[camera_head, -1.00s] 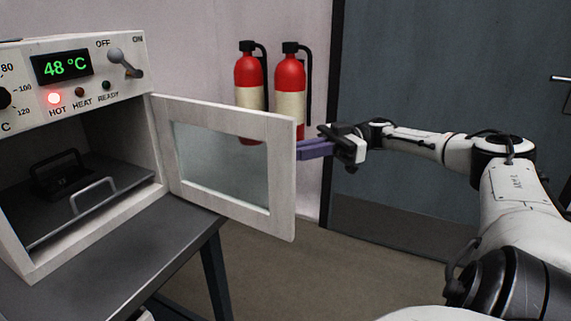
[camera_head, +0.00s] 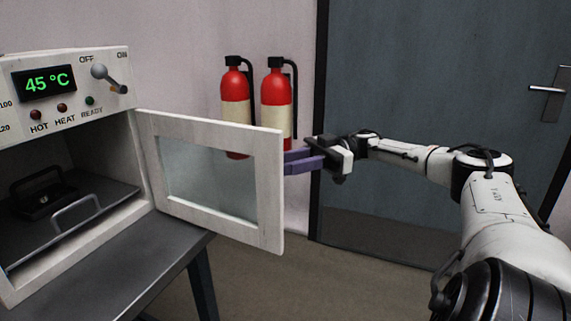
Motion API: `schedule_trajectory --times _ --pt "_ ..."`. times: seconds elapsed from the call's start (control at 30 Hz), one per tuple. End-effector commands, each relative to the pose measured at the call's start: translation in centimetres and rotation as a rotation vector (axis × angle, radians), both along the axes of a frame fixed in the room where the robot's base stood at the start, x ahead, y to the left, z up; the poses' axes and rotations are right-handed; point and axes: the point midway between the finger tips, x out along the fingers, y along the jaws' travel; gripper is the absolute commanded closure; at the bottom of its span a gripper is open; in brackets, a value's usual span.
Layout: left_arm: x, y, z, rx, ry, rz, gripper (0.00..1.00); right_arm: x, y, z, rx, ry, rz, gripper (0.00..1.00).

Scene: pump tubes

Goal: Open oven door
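The oven (camera_head: 65,130) stands at the left with its front open. Its white-framed door (camera_head: 268,190) with a glass pane is swung wide out to the right, hinged at the oven's right side. My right gripper (camera_head: 290,163) is at the door's free edge. Its two purple fingers show a narrow gap between them, and their tips are partly hidden by the door edge. No door handle is visible, as the door's outer face is turned away. My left gripper is out of view.
Inside the oven is a dark tray (camera_head: 105,195) with a metal handle (camera_head: 75,214) and a black item (camera_head: 42,197). A dark table (camera_head: 165,250) carries the oven. Two fire extinguishers (camera_head: 276,100) stand by the wall behind the door. A grey room door (camera_head: 430,75) is behind.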

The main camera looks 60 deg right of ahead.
Motion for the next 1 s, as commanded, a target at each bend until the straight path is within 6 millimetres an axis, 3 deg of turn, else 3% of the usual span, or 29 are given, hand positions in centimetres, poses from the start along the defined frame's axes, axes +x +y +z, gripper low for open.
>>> schedule_trajectory --times 0.33,0.5,1.0 --pt "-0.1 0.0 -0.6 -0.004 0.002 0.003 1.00 -2.2 -4.4 0.0 0.004 -0.007 -0.006 0.72" --pt "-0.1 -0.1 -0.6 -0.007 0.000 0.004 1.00 -2.9 -5.7 0.1 0.000 -0.008 -0.004 0.72" --pt "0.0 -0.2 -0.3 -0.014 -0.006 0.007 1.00 -3.4 -6.4 0.0 0.001 0.000 -0.001 0.72"
